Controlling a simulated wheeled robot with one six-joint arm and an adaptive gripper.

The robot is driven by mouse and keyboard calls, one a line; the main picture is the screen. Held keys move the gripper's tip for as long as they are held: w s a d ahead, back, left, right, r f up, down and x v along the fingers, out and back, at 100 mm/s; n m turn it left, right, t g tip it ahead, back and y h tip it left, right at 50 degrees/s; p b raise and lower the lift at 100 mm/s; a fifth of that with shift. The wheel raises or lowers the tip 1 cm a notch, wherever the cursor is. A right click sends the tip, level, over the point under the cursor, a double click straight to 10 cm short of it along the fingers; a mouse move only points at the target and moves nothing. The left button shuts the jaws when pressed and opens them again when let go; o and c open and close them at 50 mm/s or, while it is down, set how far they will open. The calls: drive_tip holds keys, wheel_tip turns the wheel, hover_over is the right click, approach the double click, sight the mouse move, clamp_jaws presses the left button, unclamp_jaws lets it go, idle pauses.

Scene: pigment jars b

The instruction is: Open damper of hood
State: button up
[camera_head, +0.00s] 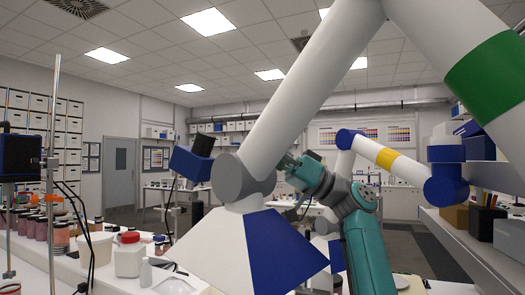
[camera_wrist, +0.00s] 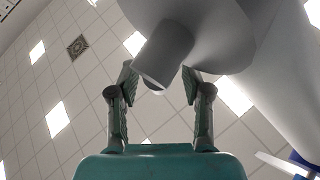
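The near hood is a white pyramid-shaped hood with a blue panel (camera_head: 285,245), hanging from a thick white arm (camera_head: 305,90) with a green band. A grey round joint (camera_head: 243,177) sits at its top. In the wrist view a short grey cylinder (camera_wrist: 163,52) sticks out from a larger light-grey body; it may be the damper knob, but I cannot be sure. My gripper (camera_head: 284,162) is beside the joint on its right. In the wrist view its two fingers (camera_wrist: 159,80) are apart, with the cylinder's end close to the tips. I cannot tell whether they touch it.
Another hood arm (camera_head: 385,157), white with a yellow band and blue joints, is behind my arm. Jars (camera_head: 60,236) and a red-capped white bottle (camera_head: 129,255) stand on the left bench. Shelves (camera_head: 475,190) are at right. Clear floor (camera_head: 408,250) shows at lower right.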

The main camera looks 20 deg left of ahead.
drive_tip(key=shift+w+d+f, duration=0.25)
drive_tip(key=shift+d+f, duration=0.05)
drive_tip(key=shift+d, duration=0.1)
drive_tip(key=w+d, duration=0.5)
drive_tip(key=d, duration=0.6)
